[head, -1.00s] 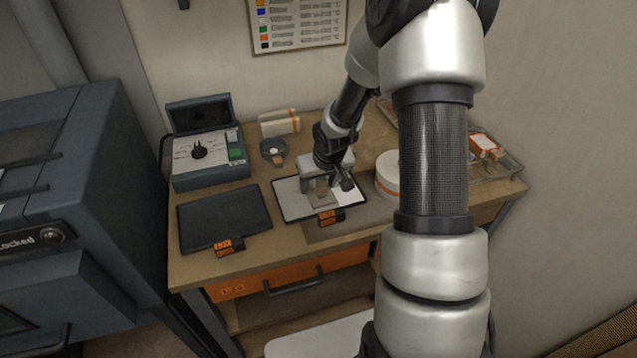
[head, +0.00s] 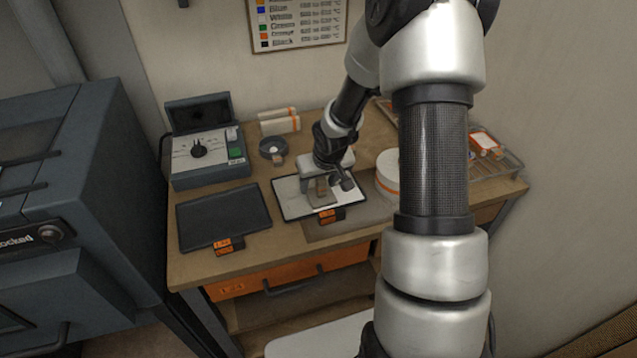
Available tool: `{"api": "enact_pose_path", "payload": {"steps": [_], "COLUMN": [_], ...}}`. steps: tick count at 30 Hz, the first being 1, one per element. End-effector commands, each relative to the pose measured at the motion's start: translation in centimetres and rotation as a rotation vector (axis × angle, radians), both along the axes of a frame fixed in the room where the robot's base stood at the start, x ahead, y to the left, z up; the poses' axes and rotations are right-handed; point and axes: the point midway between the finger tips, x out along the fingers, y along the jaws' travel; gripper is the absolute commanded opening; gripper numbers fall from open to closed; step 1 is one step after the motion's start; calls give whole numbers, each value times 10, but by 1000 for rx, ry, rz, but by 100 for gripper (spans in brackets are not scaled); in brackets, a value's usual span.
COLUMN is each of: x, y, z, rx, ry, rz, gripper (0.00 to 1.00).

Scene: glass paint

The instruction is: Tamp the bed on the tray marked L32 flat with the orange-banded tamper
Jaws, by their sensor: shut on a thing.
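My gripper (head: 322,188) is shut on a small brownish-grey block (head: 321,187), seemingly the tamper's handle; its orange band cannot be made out. It is low over the right part of a dark-rimmed tray (head: 284,208) with a pale, whitish bed (head: 290,202). The gripper and arm hide part of that bed, and whether the tamper touches it cannot be told. An orange tag (head: 331,215) hangs at this tray's front edge. A second, dark empty-looking tray (head: 224,217) lies to the left with its own orange tag (head: 228,245). Neither tag's lettering is clearly legible.
A control box (head: 208,155) with a dial stands at the back left, near a dark round dish (head: 273,148) and orange-banded white blocks (head: 279,122). A white orange-banded round container (head: 387,175) stands just right of the gripper. A wire basket (head: 496,165) is far right.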

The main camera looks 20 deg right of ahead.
Motion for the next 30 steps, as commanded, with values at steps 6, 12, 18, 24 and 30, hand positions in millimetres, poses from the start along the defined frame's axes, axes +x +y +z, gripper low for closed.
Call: {"api": "enact_pose_path", "payload": {"steps": [6, 12, 18, 24, 30], "x": [-1, -1, 0, 0, 0], "y": [0, 0, 0, 0, 7], "z": [0, 13, 22, 21, 20], "rx": [0, 1, 0, 0, 0], "ry": [3, 1, 1, 1, -1], "rz": [-1, -2, -1, -1, 2], "gripper": [36, 36, 36, 36, 36]}}
